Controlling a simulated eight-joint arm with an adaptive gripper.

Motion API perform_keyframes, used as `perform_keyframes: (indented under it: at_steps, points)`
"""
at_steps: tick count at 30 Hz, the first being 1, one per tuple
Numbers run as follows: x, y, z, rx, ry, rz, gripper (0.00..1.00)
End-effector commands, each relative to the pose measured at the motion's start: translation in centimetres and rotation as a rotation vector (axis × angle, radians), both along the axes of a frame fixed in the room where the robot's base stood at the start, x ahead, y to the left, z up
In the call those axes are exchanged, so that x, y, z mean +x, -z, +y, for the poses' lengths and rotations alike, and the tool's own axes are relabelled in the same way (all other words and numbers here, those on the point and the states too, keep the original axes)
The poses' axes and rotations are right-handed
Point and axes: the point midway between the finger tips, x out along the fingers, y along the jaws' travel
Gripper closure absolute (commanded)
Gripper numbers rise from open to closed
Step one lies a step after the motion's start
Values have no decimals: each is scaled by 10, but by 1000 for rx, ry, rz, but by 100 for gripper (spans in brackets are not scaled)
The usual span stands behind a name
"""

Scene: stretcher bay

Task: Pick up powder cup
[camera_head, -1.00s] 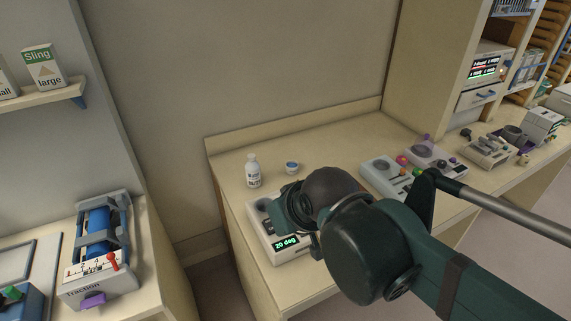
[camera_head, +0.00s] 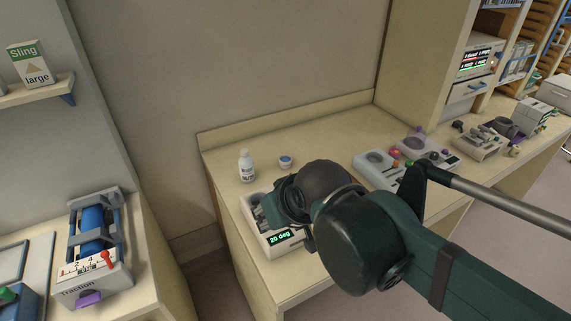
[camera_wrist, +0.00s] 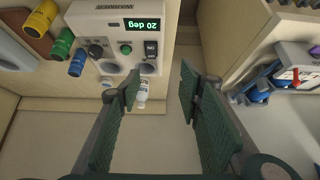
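A small white cup with a blue band (camera_head: 285,161), which looks like the powder cup, stands upright on the counter in the head view. In the wrist view a small pale round thing (camera_wrist: 88,97), probably this cup, shows left of my gripper, partly hidden by the device. My gripper (camera_wrist: 160,85) is open, with its two green-padded fingers wide apart and nothing held between them. In the head view my arm's wrist hides most of the gripper, which is over the device in front of the cup, apart from the cup.
A white bottle (camera_head: 246,167) stands just left of the cup; it also shows near my left finger in the wrist view (camera_wrist: 143,92). A device reading "20 deg" (camera_head: 280,240) is under my gripper. Another panel (camera_head: 373,170) stands right. The counter behind the cup is clear.

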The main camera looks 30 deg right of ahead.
Motion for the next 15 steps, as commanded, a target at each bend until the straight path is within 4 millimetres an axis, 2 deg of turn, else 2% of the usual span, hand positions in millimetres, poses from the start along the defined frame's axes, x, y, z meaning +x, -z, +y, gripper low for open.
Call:
perform_keyframes:
  at_steps: [1, 3, 15]
  points:
    - [0, 0, 0, 0, 0, 0, 57]
    - [0, 0, 0, 0, 0, 0, 49]
    - [2, -1, 0, -4, -4, 2, 49]
